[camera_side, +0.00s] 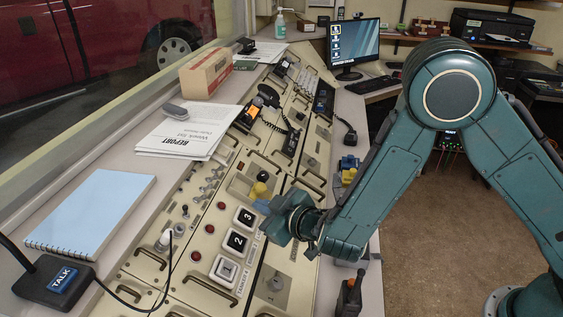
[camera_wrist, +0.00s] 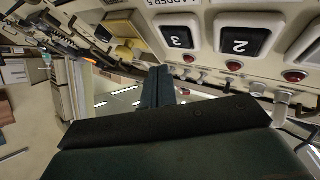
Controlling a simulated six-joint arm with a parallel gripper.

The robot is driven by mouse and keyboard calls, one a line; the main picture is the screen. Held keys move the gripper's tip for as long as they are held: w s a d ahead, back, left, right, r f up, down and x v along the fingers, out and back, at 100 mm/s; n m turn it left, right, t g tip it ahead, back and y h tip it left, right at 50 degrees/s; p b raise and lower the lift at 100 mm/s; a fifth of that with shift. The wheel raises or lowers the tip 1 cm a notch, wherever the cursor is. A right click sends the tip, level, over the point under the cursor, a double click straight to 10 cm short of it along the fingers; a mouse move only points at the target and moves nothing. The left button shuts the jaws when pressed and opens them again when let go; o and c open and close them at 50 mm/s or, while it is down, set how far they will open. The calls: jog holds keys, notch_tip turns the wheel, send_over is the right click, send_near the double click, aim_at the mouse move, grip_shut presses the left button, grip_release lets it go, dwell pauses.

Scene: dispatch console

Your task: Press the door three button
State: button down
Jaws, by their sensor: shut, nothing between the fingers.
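The door three button (camera_side: 245,217) is a black square with a white "3" in a white surround, at the far end of a row on the console. It also shows at the top of the wrist view (camera_wrist: 177,38). Button 2 (camera_side: 236,242) is nearer in the side view, also black-faced, and button 1 (camera_side: 225,269) is nearest, with a lighter face. My gripper (camera_side: 264,208) is just right of button 3, over the console. Its fingers (camera_wrist: 158,82) are together and empty, below button 3 in the wrist picture. I cannot tell whether they touch anything.
Red lamps (camera_side: 221,205) sit left of the buttons. A yellow knob (camera_side: 260,189) stands close beyond my gripper. A corded handset (camera_side: 290,141), papers (camera_side: 187,131), a blue notebook (camera_side: 92,210) and a talk box (camera_side: 58,283) lie farther off.

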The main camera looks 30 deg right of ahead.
aim_at(246, 211)
jog(key=shift+w+a+f, duration=0.2)
jog(key=shift+f, duration=0.25)
jog(key=shift+w+a+f, duration=0.2)
jog(key=shift+f, duration=0.2)
jog(key=shift+w+a+f, duration=0.2)
jog(key=shift+f, duration=0.25)
jog(key=shift+w+a+f, duration=0.15)
jog(key=shift+f, duration=0.25)
dwell(3.0)
jog(key=shift+s+r, duration=0.1)
jog(key=shift+r, duration=0.05)
jog(key=shift+s+d+r, duration=0.25)
jog(key=shift+d+r, duration=0.1)
jog(key=shift+r, duration=0.3)
jog(key=shift+s+d+r, duration=0.3)
jog(key=shift+r, duration=0.4)
jog(key=shift+s+d+r, duration=0.35)
jog(key=shift+r, duration=0.4)
jog(key=shift+s+d+r, duration=0.3)
jog(key=shift+r, duration=0.4)
